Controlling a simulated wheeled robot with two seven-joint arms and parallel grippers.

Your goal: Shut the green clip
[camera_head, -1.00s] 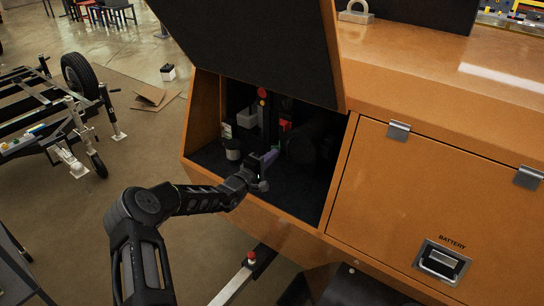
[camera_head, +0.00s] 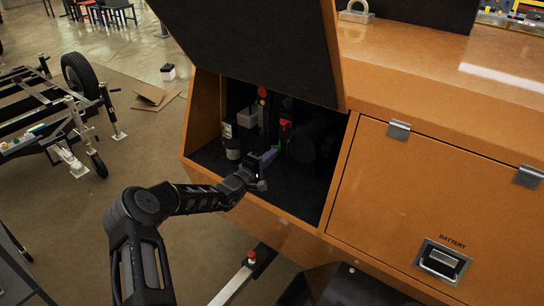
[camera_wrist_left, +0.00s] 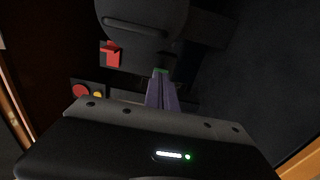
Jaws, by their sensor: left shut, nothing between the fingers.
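A small green piece, which looks like the green clip (camera_wrist_left: 160,71), shows in the left wrist view just beyond my fingertips, below a dark rounded housing. Most of it is hidden, so I cannot tell whether it is open or shut, or whether the fingers touch it. My left gripper (camera_head: 268,158) reaches into the open orange compartment, its purple fingers together and empty. The fingers (camera_wrist_left: 162,92) also point at the green piece in the left wrist view. I cannot make out the clip clearly in the head view. My right gripper is not in view.
The raised lid (camera_head: 250,45) hangs over the compartment. Inside are a dark rounded machine (camera_head: 318,145), a red part (camera_wrist_left: 111,54), a panel with red and yellow buttons (camera_wrist_left: 88,91) and a small canister (camera_head: 232,149). The orange front edge (camera_head: 285,215) lies below my arm.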

